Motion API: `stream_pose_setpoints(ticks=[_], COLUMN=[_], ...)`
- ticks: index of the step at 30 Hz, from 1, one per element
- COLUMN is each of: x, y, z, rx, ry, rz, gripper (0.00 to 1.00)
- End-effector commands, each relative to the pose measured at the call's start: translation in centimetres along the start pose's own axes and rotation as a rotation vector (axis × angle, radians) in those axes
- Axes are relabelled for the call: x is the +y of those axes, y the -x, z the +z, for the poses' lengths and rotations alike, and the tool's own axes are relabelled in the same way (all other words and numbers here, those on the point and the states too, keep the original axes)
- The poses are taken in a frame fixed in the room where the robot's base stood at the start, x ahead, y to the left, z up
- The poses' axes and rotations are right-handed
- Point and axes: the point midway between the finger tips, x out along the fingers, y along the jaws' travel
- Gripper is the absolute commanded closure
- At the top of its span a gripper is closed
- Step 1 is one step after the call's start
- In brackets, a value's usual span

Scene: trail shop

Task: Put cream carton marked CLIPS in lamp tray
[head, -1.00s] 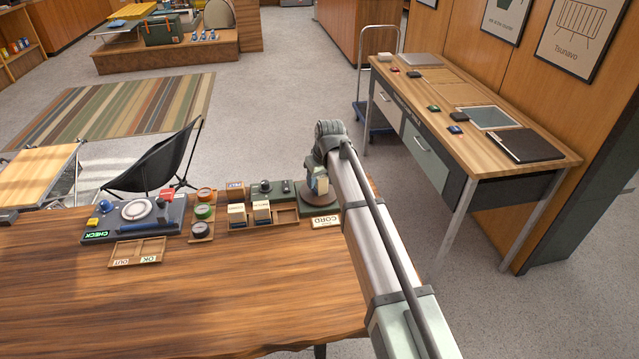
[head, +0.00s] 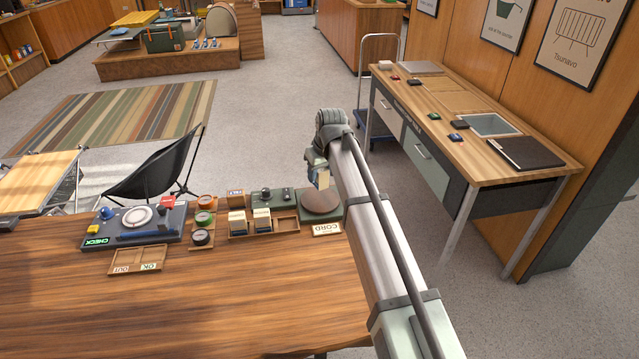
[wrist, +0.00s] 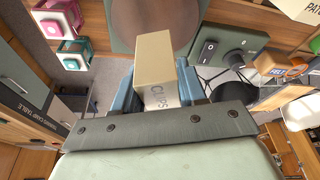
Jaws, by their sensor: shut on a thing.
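The cream carton marked CLIPS (wrist: 160,82) is between the fingers of my gripper (wrist: 158,92) in the wrist view, its lettering facing the camera. In the head view the carton (head: 323,180) shows small under my gripper (head: 319,172), above the round brown disc (head: 320,203) on a green base. My gripper is shut on the carton, and the carton appears clear of the disc. I cannot make out which tray is the lamp tray; no lamp mark is readable.
On the wooden table (head: 200,300), left of the disc, stand a wooden tray with cartons (head: 285,227), a switch box (head: 265,195), round pots (head: 203,220), a grey CHECK station (head: 115,235) and an OUT/OK tray (head: 138,272). A CORD label (head: 326,229) lies in front. The table's front is clear.

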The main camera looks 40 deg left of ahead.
Motion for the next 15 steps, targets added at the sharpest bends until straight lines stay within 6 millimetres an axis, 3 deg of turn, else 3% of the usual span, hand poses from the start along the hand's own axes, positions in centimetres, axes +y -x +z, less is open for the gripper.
stream_pose_setpoints(ticks=[3,9,15], x=[0.0,-0.4,-3.3], y=[1.9,3.9,3.0], z=[-0.7,-1.4,-1.4], rx=[0.001,0.000,-0.002], ry=[0.000,0.005,0.036], rz=[0.000,-0.002,-0.012], gripper=[0.90,0.90,0.90])
